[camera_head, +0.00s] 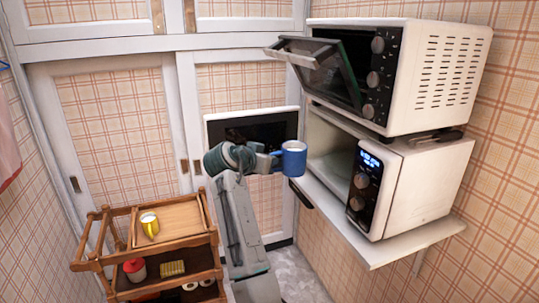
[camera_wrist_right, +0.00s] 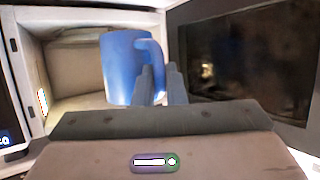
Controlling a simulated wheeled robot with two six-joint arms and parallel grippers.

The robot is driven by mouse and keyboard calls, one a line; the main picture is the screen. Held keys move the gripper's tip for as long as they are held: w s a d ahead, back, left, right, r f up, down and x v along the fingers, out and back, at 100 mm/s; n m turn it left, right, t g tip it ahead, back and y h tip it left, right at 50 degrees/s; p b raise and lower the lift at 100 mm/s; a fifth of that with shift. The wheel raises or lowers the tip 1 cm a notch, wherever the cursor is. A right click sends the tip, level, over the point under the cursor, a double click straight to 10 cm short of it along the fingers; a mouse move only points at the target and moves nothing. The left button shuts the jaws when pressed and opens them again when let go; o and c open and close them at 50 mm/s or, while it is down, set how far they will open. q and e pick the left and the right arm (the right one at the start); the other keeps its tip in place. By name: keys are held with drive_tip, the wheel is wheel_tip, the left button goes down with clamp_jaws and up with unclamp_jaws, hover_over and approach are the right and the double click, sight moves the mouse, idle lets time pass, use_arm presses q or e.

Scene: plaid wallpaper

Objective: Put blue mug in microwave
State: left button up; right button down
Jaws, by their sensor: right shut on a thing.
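The blue mug (camera_head: 292,160) is held upright by my right gripper (camera_head: 275,161), in front of the open microwave cavity. In the right wrist view the mug (camera_wrist_right: 122,68) has its handle between the fingers of the gripper (camera_wrist_right: 161,82), which are shut on it. The microwave (camera_head: 420,185) stands on a wall shelf with its door (camera_head: 252,127) swung wide open. The wrist view shows its empty-looking beige cavity (camera_wrist_right: 75,75) behind the mug and its dark door (camera_wrist_right: 245,65) to the right. My left gripper is out of view.
A white toaster oven (camera_head: 440,75) sits above the microwave, its glass door (camera_head: 318,72) tilted open over the cavity. The white shelf (camera_head: 375,252) juts out below the microwave.

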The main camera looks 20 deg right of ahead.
sight(283, 155)
drive_tip(key=shift+d+r, duration=0.15)
drive_tip(key=shift+r, duration=0.3)
drive_tip(key=shift+w+d+f, duration=0.1)
drive_tip(key=shift+w+d, duration=0.05)
drive_tip(key=shift+d, duration=1.8)
drive_tip(key=d, duration=0.7)
drive_tip(key=w+d, duration=0.1)
drive_tip(key=d, duration=0.6)
drive_tip(key=d+f, duration=0.1)
drive_tip(key=d, duration=0.6)
drive_tip(key=shift+w, duration=0.3)
drive_tip(key=shift+a+f+b, duration=0.1)
drive_tip(key=shift+f+b, duration=0.25)
drive_tip(key=shift+f, duration=0.2)
drive_tip(key=shift+f, duration=0.25)
drive_tip(key=c, duration=1.4)
unclamp_jaws()
drive_tip(key=shift+f, duration=0.1)
drive_tip(key=shift+a, duration=0.1)
